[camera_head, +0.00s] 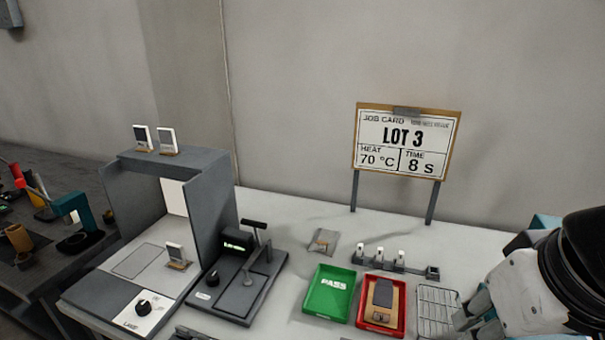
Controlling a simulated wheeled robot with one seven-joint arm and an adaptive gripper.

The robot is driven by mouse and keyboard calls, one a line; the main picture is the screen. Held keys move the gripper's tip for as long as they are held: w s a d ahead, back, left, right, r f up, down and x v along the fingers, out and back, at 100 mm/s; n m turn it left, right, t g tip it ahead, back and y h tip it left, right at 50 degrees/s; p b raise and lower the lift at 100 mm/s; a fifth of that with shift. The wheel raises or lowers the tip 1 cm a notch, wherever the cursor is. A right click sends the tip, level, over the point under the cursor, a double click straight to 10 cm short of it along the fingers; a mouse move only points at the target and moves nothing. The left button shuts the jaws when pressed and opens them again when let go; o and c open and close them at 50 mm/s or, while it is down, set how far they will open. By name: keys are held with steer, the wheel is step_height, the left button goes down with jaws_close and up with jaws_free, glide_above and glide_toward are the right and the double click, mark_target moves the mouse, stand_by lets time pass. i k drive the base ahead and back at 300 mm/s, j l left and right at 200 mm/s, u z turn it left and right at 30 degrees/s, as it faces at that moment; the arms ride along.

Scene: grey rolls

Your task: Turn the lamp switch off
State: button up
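The lamp switch (143,307) is a black round knob on a white plate at the front right of a grey booth (208,215). The plate carries the word LAMP and small marks too tiny to read, so I cannot tell which setting the knob points to. The inside of the booth looks bright at its back panel; the lamp itself is hidden. My gripper (466,315) is at the lower right edge, beside the wire rack and far from the switch. Its fingers are small and partly cut off, so its opening is unclear.
A grey press device (238,280) with a lit display and lever stands right of the booth. A green PASS tray (328,293), a red tray (398,325), a wire rack (437,305) and a row of small holders (385,262) lie further right. A job card sign (408,140) stands behind.

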mark_target(142, 308)
steer(key=u, duration=1.3)
steer(key=i, duration=0.4)
